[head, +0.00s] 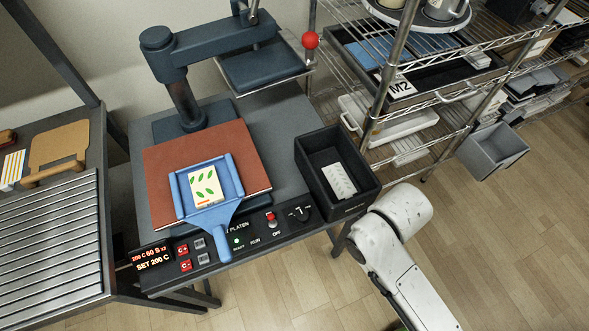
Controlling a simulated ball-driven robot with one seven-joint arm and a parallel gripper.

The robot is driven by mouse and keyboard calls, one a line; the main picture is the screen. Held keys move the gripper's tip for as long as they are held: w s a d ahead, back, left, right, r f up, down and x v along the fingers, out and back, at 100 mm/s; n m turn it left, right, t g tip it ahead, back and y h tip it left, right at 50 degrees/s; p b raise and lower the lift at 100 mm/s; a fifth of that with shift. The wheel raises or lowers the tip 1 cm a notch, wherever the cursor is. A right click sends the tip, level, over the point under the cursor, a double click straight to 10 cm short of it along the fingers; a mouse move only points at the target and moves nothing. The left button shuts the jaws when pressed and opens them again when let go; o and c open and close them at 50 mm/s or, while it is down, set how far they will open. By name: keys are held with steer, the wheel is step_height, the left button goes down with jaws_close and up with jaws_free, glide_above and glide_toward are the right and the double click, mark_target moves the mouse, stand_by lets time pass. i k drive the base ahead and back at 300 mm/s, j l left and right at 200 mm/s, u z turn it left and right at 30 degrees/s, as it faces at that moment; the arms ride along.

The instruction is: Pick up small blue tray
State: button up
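The small blue tray (174,193) lies on the brown-red pad (156,158) of the heat press. It has raised side rims, and its handle (219,240) points toward the front edge, over the control panel. A white item with green leaf prints (202,186) lies in the tray. My white arm shows at the lower right, apart from the tray. My gripper is out of the picture, so its opening cannot be seen.
The press's upper platen (262,68) is swung to the back right, with a red knob (310,40). A black bin (364,186) holding a pale item stands right of the pad. A slatted conveyor (50,235) is at left. Wire shelves (440,95) stand behind right; the floor at lower right is clear.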

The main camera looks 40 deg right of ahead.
mark_target(215, 219)
steer(key=l+u, duration=0.15)
steer(key=u, duration=0.3)
steer(key=k+l+u, duration=0.1)
steer(key=u, duration=0.3)
steer(key=k+u, duration=0.1)
steer(key=u, duration=0.35)
steer(key=k+l+u, duration=0.1)
steer(key=u, duration=0.3)
